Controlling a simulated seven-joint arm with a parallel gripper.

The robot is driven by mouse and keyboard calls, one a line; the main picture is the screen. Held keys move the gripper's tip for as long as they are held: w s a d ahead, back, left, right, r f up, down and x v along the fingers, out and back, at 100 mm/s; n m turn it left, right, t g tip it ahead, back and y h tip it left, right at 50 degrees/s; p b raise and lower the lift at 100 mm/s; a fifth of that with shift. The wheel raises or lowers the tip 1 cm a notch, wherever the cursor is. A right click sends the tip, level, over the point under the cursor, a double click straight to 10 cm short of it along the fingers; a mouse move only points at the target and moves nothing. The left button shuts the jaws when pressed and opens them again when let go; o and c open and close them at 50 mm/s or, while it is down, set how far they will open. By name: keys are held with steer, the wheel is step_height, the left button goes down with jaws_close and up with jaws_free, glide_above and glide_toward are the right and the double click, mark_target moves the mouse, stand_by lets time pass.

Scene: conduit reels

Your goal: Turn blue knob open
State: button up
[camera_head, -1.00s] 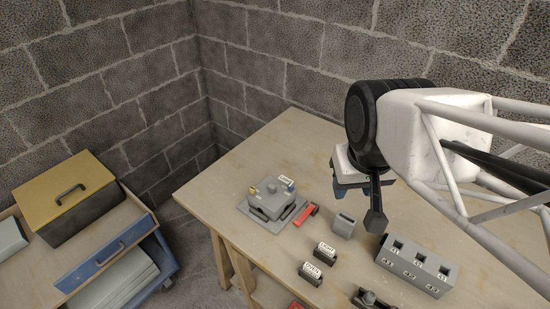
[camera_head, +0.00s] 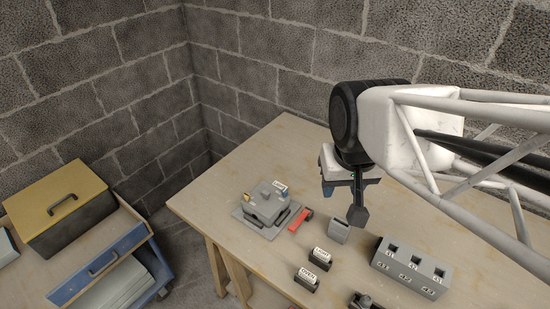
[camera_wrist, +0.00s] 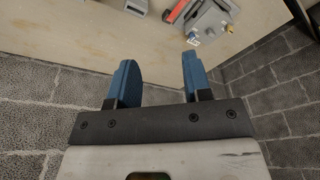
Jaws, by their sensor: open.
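A grey box unit (camera_head: 265,209) with knobs and a white label on top sits on the wooden table. Its small blue knob (camera_head: 285,194) is at the right of the top, and a yellow knob (camera_head: 247,197) is at the left. My gripper (camera_head: 343,205) is open and empty, above the table and to the right of the unit. In the wrist view my gripper (camera_wrist: 160,62) has its two blue fingers apart. The unit (camera_wrist: 212,17) shows there at the upper right, beyond the right finger. A blue knob (camera_wrist: 191,37) shows near its label. I cannot tell how far the knob is turned.
A red-handled tool (camera_head: 301,220) lies right beside the unit. A small grey holder (camera_head: 339,232), two labelled black blocks (camera_head: 320,257) (camera_head: 306,280) and a numbered grey socket block (camera_head: 410,268) stand nearer. A yellow-lidded box (camera_head: 62,205) is at left. Block walls stand behind.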

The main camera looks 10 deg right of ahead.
steer(key=w+a+f+m+g, duration=0.15)
steer(key=w+f+m, duration=0.3)
steer(key=w, duration=0.65)
steer(key=m, duration=0.4)
glide_above(285, 190)
steer(key=shift+n+g, duration=0.25)
steer(key=shift+g, duration=0.2)
steer(key=f, duration=1.1)
steer(key=shift+s+f, duration=0.1)
steer(key=shift+s, duration=0.25)
steer(key=shift+w+f, duration=0.25)
steer(key=shift+f, duration=0.15)
steer(key=shift+f, duration=3.9)
jaws_close()
